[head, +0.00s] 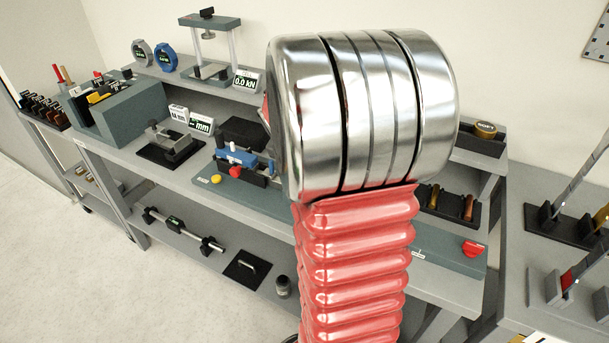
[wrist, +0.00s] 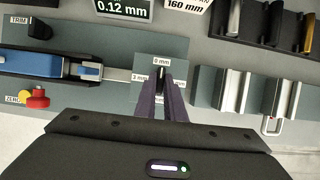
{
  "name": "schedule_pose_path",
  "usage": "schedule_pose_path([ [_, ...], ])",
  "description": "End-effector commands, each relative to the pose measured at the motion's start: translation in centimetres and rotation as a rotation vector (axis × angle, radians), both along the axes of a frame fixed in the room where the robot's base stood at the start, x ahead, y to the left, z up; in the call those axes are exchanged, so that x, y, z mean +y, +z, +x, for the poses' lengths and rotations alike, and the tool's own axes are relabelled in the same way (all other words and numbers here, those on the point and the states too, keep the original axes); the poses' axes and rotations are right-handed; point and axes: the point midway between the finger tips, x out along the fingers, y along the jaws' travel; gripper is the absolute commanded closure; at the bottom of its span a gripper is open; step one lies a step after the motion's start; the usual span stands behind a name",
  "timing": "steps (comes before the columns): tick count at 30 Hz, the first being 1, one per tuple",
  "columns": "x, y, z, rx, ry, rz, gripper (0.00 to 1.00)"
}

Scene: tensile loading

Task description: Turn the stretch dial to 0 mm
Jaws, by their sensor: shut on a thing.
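The stretch dial (wrist: 160,70) is in the middle of the wrist view, on a small grey plate. Its label "0 mm" is above it and "3 mm" is to its left; a label on the right is mostly hidden by a finger. My gripper (wrist: 162,82) has its two dark purple fingers closed on the dial's knob. The little of the knob that shows points roughly at the "0 mm" label, but the fingers hide most of it. In the head view my arm hides the dial and the gripper.
A display (wrist: 122,8) reads 0.12 mm, and another label reads 160 mm. A blue clamp (wrist: 45,65) and a red button (wrist: 38,97) are left of the dial. Grey metal jaws (wrist: 232,88) are to its right. A red knob (head: 472,248) sits at the bench's right end.

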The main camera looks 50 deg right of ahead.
Motion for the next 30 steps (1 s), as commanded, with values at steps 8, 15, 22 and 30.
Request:
schedule_pose_path([
  [8,-0.2,0.2,0.3,-0.008,0.005,-0.006,0.9],
  [15,-0.1,0.1,0.2,-0.004,0.002,-0.003,0.73],
  [22,0.0,0.1,0.1,-0.003,0.002,-0.002,0.72],
  [30,0.5,1.4,0.0,-0.004,0.002,-0.003,0.72],
])
